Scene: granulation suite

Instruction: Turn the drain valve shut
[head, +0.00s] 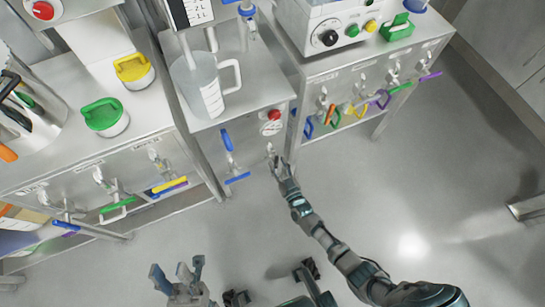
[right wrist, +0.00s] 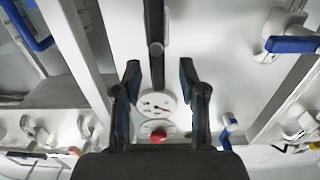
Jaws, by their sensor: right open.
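A dark straight bar (right wrist: 155,25) with a rounded hub stands on the pale front panel of the middle cabinet (head: 245,130). It looks like a valve handle, but no label is readable to confirm which is the drain valve. In the right wrist view it runs between the two fingers of my right gripper (right wrist: 158,78), with gaps on both sides. My right gripper (head: 278,162) is open in front of the panel, hiding part of it in the head view. My left gripper (head: 178,276) is open and empty at the bottom, away from the cabinet.
A gauge (right wrist: 157,104) and red button (right wrist: 158,136) sit beyond the bar. A blue-handled valve (head: 238,178) and another blue handle (head: 228,140) are beside it. A clear jug (head: 198,85) stands on top. Coloured-handled valves line both neighbouring cabinets. Floor at right is open.

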